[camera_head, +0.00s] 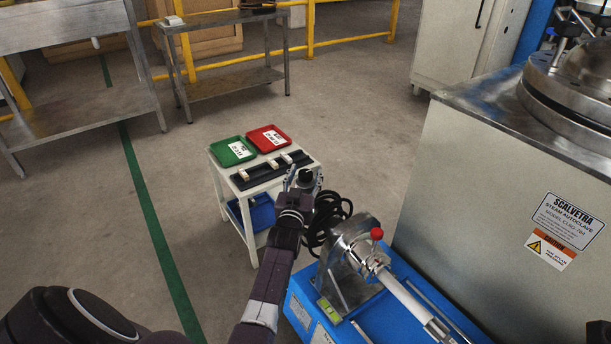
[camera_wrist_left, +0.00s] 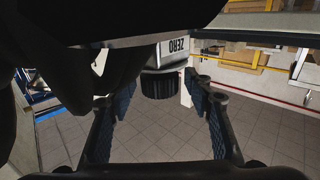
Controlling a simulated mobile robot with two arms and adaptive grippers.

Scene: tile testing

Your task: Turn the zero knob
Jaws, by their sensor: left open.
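The zero knob (camera_wrist_left: 159,84) is black and ribbed in the left wrist view. It projects from a pale housing with a white label reading ZERO (camera_wrist_left: 177,47). My left gripper (camera_wrist_left: 155,98) is open, with one finger on each side of the knob and a visible gap at both sides. No contact with the knob shows. In the head view my left gripper (camera_head: 304,179) is small, just beyond the blue-based machine (camera_head: 349,262) and beside the white cart. I cannot make out the knob there. My right gripper is not in view.
The white cart (camera_head: 236,207) carries a green tray (camera_head: 221,149), a red tray (camera_head: 256,136) and a dark rack (camera_head: 250,182). Black cables (camera_head: 322,226) hang beside my left arm. A steam autoclave (camera_head: 480,200) stands at right. Open floor lies left of the cart.

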